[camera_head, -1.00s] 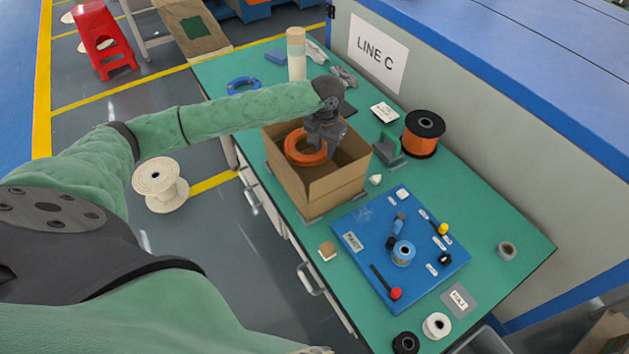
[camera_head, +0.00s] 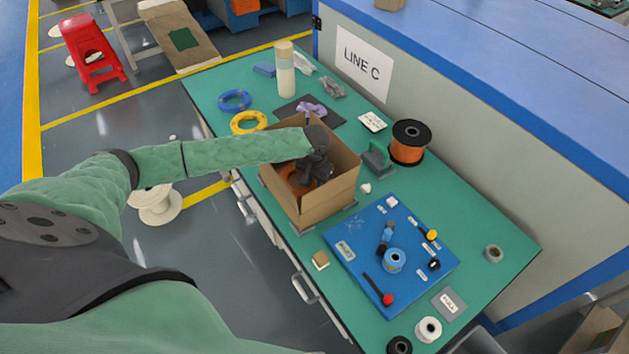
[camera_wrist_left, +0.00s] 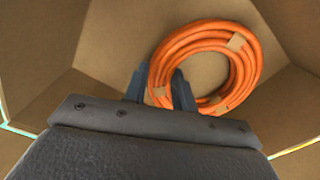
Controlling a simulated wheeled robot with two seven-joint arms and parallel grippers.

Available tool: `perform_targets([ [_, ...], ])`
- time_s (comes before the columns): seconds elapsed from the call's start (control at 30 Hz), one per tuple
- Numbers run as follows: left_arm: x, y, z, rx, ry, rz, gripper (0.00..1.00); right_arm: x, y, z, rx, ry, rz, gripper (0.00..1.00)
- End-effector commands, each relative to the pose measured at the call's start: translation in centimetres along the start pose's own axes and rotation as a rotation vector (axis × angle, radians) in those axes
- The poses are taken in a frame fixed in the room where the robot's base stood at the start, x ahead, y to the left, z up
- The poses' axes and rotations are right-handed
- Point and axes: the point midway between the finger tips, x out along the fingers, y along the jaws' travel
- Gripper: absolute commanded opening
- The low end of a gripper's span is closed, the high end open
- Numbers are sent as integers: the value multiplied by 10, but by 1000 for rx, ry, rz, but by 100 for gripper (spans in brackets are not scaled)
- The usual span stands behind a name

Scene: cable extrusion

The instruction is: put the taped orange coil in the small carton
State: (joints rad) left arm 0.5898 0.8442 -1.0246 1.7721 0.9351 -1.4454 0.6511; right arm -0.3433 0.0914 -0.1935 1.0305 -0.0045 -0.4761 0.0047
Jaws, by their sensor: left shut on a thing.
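The small carton (camera_head: 322,205) stands open on the green table. The orange coil (camera_head: 295,187) is inside it, partly hidden by my left gripper (camera_head: 308,180). In the left wrist view the coil (camera_wrist_left: 251,50) shows several bits of tan tape and lies at or near the carton's bottom. The left gripper (camera_wrist_left: 160,88) reaches down into the carton, its fingers shut on the coil's near left side. I cannot tell whether the coil rests fully on the bottom. My right gripper is not in view.
A yellow coil (camera_head: 248,122) and a blue coil (camera_head: 235,100) lie behind the carton. An orange cable spool (camera_head: 408,150) and a green tool (camera_head: 376,158) stand to its right. A blue board (camera_head: 350,262) with small tools lies in front. A pale cylinder (camera_head: 285,70) stands at the back.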

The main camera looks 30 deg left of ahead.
Motion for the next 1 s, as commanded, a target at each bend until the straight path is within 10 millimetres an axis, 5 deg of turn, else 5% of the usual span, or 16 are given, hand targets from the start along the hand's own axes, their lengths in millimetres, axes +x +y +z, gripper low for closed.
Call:
perform_targets([
  [0.33, 2, 0, 0, -1, 1, 1, 0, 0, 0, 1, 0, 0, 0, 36],
  [0.37, 2, 0, 0, 0, 1, 0, 32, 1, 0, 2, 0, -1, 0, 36],
  [0.47, 2, 0, 0, 0, 1, 0, 48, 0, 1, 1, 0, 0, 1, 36],
  [0.83, -2, 0, -1, 0, 2, 0, 48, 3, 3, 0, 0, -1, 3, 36],
  [1.0, -20, 0, -1, 0, 5, 0, 48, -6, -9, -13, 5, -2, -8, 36],
])
